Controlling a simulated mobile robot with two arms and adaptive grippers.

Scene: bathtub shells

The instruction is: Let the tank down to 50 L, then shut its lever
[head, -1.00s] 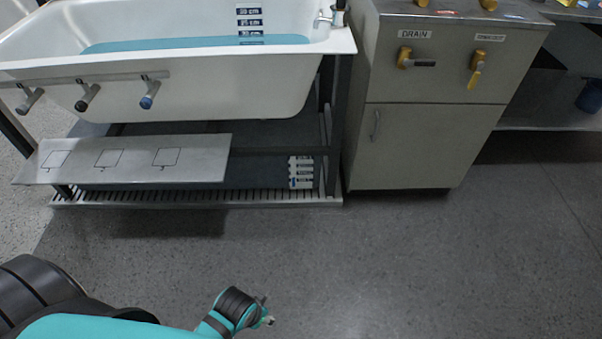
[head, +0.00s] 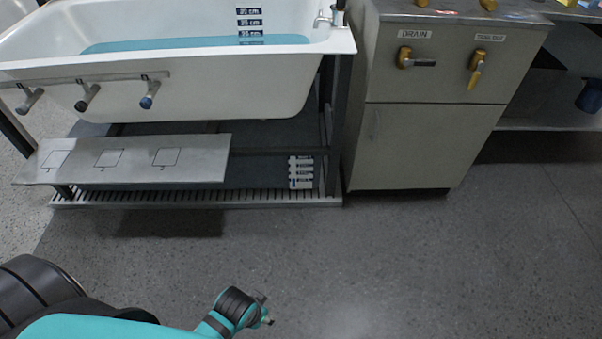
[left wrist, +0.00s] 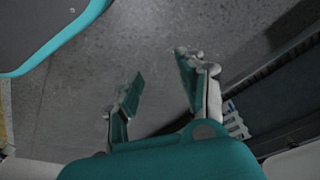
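The tank seems to be the white tub (head: 200,88), with blue water (head: 180,44) in it and dark depth labels (head: 249,22) on its inner end wall. On the grey cabinet, a brass lever (head: 416,61) under the DRAIN label lies horizontal, handle to the right. A second brass lever (head: 477,68), under a label I cannot read surely, points down. My left gripper (head: 266,311) is low over the floor in front of the tub, away from both levers. In the left wrist view the left gripper (left wrist: 160,72) is open and empty. My right gripper is not in view.
Three handles (head: 87,97) hang on a rail before the tub. A metal plate (head: 125,160) with drawn squares sits below them. A small marked panel (head: 300,172) stands under the tub above a slatted grate (head: 250,197). The grey floor (head: 400,260) before the cabinet is clear.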

